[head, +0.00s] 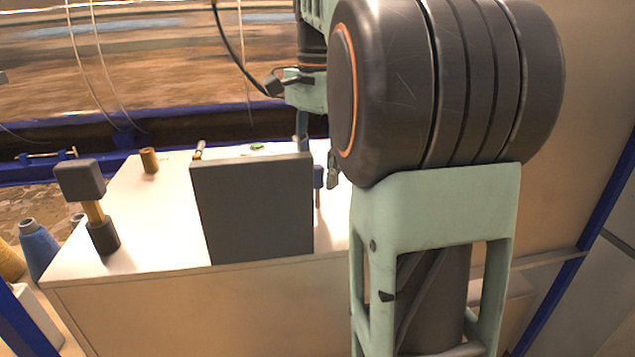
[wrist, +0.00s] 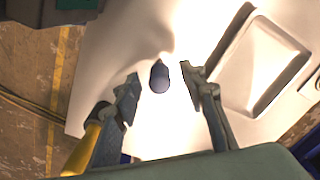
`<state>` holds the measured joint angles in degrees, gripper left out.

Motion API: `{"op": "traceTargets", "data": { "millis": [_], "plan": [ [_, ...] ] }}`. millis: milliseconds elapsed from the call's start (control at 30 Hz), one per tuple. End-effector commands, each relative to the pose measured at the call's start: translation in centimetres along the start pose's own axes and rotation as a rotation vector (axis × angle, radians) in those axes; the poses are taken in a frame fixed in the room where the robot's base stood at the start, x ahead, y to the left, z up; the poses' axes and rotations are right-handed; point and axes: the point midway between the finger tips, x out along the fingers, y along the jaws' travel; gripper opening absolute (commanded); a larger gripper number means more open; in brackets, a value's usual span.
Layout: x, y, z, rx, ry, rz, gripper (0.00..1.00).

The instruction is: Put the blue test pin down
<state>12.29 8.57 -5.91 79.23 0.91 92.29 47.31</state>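The blue test pin (wrist: 160,77) shows in the wrist view as a dark blue rounded end between my fingertips, with a gap on each side. In the head view the pin (head: 318,177) has a blue top and a thin brownish shaft, looks upright, and is beside the right edge of a dark panel. Whether its foot touches the white table (head: 160,220) is hard to tell. My gripper (wrist: 160,88) is open around the pin, not touching it in the wrist view. In the head view my gripper (head: 320,160) is partly hidden by my arm.
The dark upright panel (head: 252,210) stands at the table's front. A dark-headed mallet-like object (head: 82,182) stands at the left. A brown cylinder (head: 149,160) and a small green item (head: 257,147) are farther back. The wrist view shows a framed rectangular tray (wrist: 233,67) at right.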

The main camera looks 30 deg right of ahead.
Motion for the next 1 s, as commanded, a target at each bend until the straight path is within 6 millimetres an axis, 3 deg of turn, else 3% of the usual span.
{"op": "traceTargets", "data": {
  "millis": [100,367,733,1000],
  "plan": [
    [1.33,0.05,0.00,0.001,0.000,0.001,0.38],
    [1.60,0.01,-0.04,0.001,0.001,-0.001,0.38],
    [1.59,0.02,-0.04,0.001,0.001,0.000,0.00],
    [1.57,0.02,-0.04,0.001,0.001,0.000,0.00]
  ]
}}
